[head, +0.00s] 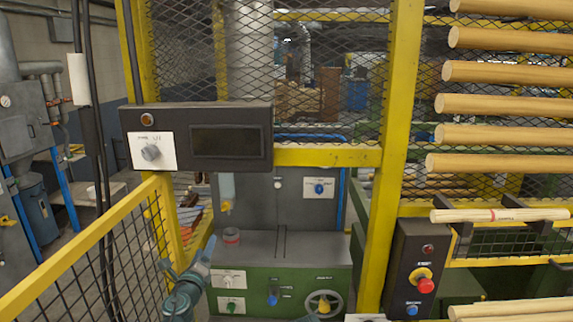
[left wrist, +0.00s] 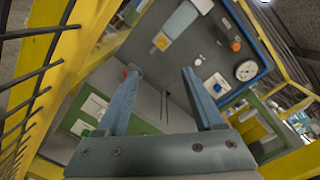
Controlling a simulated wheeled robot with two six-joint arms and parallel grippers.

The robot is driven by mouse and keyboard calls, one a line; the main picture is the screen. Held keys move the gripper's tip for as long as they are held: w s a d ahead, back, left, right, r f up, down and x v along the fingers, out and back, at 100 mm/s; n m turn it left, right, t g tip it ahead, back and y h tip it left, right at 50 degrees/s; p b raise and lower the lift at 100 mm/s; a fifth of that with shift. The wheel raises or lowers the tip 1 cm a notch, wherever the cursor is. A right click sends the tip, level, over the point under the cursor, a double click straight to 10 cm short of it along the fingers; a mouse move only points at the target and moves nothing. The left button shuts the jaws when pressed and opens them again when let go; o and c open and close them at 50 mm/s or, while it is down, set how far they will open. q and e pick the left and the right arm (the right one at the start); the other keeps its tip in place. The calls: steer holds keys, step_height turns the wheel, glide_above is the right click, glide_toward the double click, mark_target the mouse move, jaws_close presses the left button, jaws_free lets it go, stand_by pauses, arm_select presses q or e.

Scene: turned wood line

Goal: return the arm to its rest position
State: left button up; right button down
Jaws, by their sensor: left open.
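My left gripper (head: 206,252) is at the lower left of the head view, in front of a green and grey machine (head: 262,288). My left arm comes up from the bottom edge. In the left wrist view the gripper (left wrist: 160,76) has its two blue-grey fingers spread apart, with nothing between them. The machine's grey panel shows beyond the fingertips, apart from them as far as I can tell. My right gripper is not in view.
A yellow mesh rail (head: 88,248) stands left of my arm. A yellow post (head: 391,170) stands to the right. A black control box (head: 200,138) hangs above. A red stop button (head: 425,285) is at the right, below several wooden rods (head: 510,105).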

arm_select(q)
steer(key=s+d+f+n+g+y, duration=0.25)
steer(key=s+f+n+g, duration=0.3)
steer(key=f+n, duration=0.35)
steer(key=s+d+f+n+g+y, duration=0.2)
steer(key=s+d+f+n+g, duration=0.3)
steer(key=f+n, duration=0.45)
steer(key=s+d+f+n+g+h, duration=0.1)
steer(key=s+d+g, duration=0.3)
steer(key=s, duration=0.4)
steer(key=s+d+f+n+g+h, duration=0.2)
steer(key=s+d, duration=0.3)
steer(key=s, duration=0.3)
steer(key=shift+s+d+f+n+g, duration=0.25)
steer(key=shift+n+g, duration=0.3)
steer(key=shift+g, duration=0.3)
